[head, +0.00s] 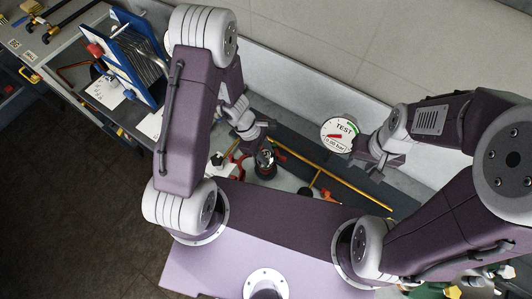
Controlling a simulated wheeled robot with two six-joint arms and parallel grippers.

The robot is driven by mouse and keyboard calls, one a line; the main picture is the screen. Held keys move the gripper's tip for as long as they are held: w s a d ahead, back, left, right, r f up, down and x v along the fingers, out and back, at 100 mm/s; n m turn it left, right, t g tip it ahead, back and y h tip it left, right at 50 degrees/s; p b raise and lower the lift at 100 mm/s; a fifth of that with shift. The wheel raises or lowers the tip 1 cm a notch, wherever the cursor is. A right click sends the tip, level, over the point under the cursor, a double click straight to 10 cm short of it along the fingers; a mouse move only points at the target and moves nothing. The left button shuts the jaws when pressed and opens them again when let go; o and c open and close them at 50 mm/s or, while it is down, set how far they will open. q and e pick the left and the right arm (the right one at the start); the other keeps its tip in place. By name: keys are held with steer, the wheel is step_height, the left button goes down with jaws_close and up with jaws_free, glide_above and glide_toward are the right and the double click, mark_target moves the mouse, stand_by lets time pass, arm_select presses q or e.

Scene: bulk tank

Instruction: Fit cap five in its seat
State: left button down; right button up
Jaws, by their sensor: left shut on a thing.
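My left gripper (256,133) is over the work area at the centre. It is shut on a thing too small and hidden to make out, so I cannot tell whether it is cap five. A dark round fitting (265,160) with a shiny centre stands just below this gripper; I cannot tell whether they touch. No cap number or seat number is readable. My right gripper (374,157) is to the right, beside the round gauge, and its jaw opening cannot be made out.
A white gauge (338,134) reads TEST, 0.00 bar. A yellow pipe (345,182) runs diagonally below it. A blue-framed rack (135,55) stands at upper left. A pale wall closes the back.

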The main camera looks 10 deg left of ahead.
arm_select(q)
steer(key=c, duration=0.9)
jaws_free()
steer(key=shift+s, duration=0.1)
steer(key=shift+c, duration=0.2)
steer(key=p+v, duration=0.2)
steer(key=v, duration=0.7)
steer(key=shift+p, duration=0.35)
steer(key=shift+d, duration=0.1)
